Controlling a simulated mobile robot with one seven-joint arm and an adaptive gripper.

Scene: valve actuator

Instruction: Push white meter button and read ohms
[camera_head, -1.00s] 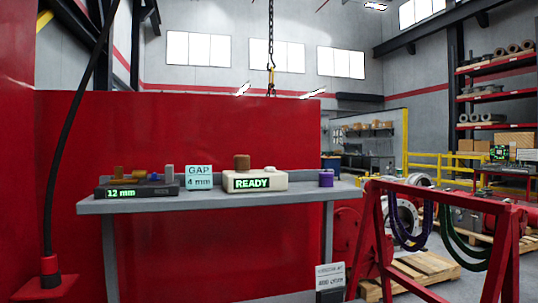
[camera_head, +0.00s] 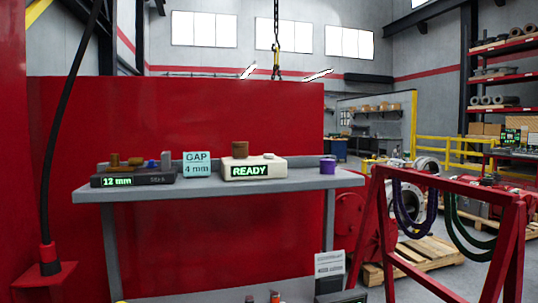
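A cream meter box (camera_head: 275,162) stands on the grey wall shelf, its dark display (camera_head: 250,171) showing READY in green. A brown block (camera_head: 240,149) sits on its top left. A small white button (camera_head: 269,156) lies on its top right. No ohms figure shows on the display. My gripper is not in view.
On the same grey shelf (camera_head: 220,186) are a dark device (camera_head: 130,181) reading 12 mm, a light blue GAP 4 mm card (camera_head: 197,164) and a purple cup (camera_head: 328,165). A red frame (camera_head: 452,210) with hanging loops stands at right. Small objects show at the bottom edge.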

